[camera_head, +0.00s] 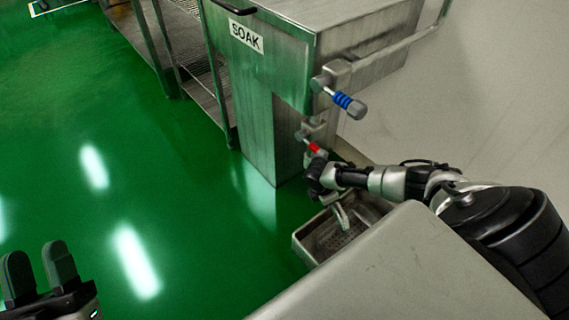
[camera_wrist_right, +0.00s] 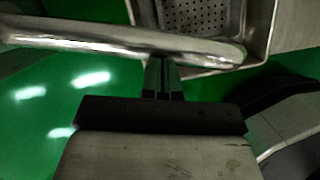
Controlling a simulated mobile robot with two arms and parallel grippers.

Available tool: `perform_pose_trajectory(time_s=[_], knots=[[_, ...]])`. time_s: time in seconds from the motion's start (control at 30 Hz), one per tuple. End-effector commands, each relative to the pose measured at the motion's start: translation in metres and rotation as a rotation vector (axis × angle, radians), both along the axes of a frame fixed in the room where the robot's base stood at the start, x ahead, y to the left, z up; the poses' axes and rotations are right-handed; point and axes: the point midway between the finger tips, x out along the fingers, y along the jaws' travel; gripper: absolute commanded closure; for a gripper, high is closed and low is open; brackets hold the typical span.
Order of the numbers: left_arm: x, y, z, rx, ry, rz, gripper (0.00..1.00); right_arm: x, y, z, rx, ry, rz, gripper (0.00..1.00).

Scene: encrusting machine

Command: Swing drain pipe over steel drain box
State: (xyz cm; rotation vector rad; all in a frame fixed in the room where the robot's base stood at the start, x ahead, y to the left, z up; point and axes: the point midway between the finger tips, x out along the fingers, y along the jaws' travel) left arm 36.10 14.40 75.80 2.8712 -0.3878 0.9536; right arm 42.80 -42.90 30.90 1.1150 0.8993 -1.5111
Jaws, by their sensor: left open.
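The steel drain box (camera_head: 309,238) is an open tray on the floor with a perforated bottom; it also shows at the top of the right wrist view (camera_wrist_right: 258,38). The drain pipe (camera_head: 341,216) is a bare metal tube whose end hangs over the box. In the right wrist view the pipe (camera_wrist_right: 110,38) crosses from the left, with its rounded end at the box's near edge. My right gripper (camera_wrist_right: 162,80) has its fingers close together against the pipe, their tips hidden by it. My left gripper (camera_head: 38,272) is open and empty, far from the box.
The steel SOAK tank (camera_head: 262,70) stands behind the box, with a blue-handled valve (camera_head: 345,102) and a red-handled valve (camera_head: 314,147). A steel surface (camera_head: 400,270) fills the lower right. A rack (camera_head: 205,90) stands left of the tank. The green floor at left is clear.

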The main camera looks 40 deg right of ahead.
Motion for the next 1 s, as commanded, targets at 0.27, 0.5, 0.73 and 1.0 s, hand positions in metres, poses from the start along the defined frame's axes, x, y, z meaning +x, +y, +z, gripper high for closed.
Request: perform_pose_trajectory(time_s=[0.27,0.5,0.73,1.0], knots=[[0.013,0.000,-0.019,0.054,0.189,0.010,0.58,-0.011,-0.030,0.001,-0.003,0.003,0.155,1.00],[0.016,0.001,-0.027,0.072,0.251,0.014,0.58,-0.014,-0.050,0.000,0.000,0.001,0.188,1.00],[0.017,0.001,-0.029,0.076,0.267,0.014,0.58,-0.015,-0.058,-0.001,-0.001,0.002,0.188,1.00],[0.017,0.001,-0.030,0.076,0.269,0.014,0.58,-0.015,-0.060,-0.001,0.000,0.003,0.188,1.00]])
